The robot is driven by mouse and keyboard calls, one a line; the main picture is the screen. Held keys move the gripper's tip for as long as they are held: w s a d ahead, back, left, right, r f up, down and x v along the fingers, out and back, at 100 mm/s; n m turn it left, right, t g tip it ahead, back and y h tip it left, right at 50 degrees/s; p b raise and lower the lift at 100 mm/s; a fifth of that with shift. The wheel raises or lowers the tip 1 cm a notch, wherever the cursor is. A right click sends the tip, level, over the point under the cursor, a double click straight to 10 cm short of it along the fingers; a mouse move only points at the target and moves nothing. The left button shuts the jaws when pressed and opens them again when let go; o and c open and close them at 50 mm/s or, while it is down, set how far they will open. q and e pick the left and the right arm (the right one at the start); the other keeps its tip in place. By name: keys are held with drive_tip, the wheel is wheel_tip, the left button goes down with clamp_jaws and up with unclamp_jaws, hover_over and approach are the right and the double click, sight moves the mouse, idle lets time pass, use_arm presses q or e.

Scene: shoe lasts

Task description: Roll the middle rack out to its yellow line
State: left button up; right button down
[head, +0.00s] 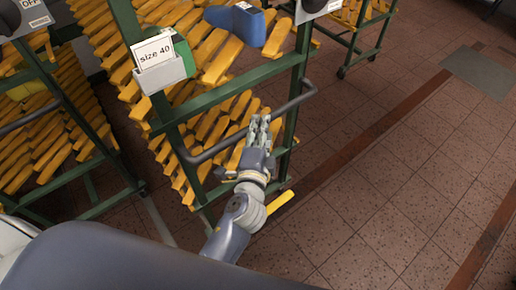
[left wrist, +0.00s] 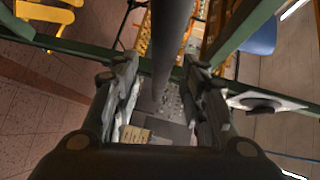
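The middle rack (head: 205,104) has a green frame and holds rows of orange-yellow shoe lasts. A "size 40" card (head: 153,51) is on its front. A grey handle bar (head: 229,138) runs across its near side. My left gripper (head: 260,124) is at this bar. In the left wrist view, the bar (left wrist: 172,45) passes between the fingers of the left gripper (left wrist: 160,80), which stand apart with gaps beside it. A short yellow strip (head: 281,201) shows beside my left wrist; I cannot tell if it is floor marking or a rack part. My right gripper is out of view.
Another green rack of lasts (head: 86,210) stands close at the left. A further rack (head: 368,52) is at the back. A blue last (head: 238,24) lies on the middle rack. The tiled floor (head: 400,160) at the right is clear, crossed by dark reddish strips (head: 360,143).

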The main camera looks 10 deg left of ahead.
use_arm(q)
drive_tip(key=s+d+r, duration=0.1)
drive_tip(key=s, duration=0.7)
drive_tip(key=shift+s, duration=0.4)
drive_tip(key=s+d+f+n+g+h, duration=0.1)
drive_tip(key=s+f+g, duration=0.2)
drive_tip(key=f, duration=0.8)
drive_tip(key=s+f+n+g+h, duration=0.1)
drive_tip(key=s+f+g, duration=0.15)
drive_tip(key=f, duration=0.95)
drive_tip(key=s+d+f+n+g+h, duration=0.1)
drive_tip(key=s+f+g, duration=0.25)
drive_tip(key=f, duration=0.75)
drive_tip(key=s+a+f+n+g, duration=0.2)
drive_tip(key=s+a+f, duration=0.3)
drive_tip(key=s, duration=0.3)
drive_tip(key=s+a+f+n+g+p, duration=0.1)
drive_tip(key=s+a+f+n, duration=0.3)
drive_tip(key=s+f, duration=0.4)
drive_tip(key=s+a+f+n+g+y, duration=0.1)
drive_tip(key=s+a+f+n+g, duration=0.2)
drive_tip(key=s+a+f, duration=0.3)
drive_tip(key=s, duration=0.3)
drive_tip(key=shift+s+a+f+n, duration=0.15)
drive_tip(key=shift+s+n, duration=0.05)
drive_tip(key=shift+n, duration=0.2)
drive_tip(key=shift+c, duration=0.4)
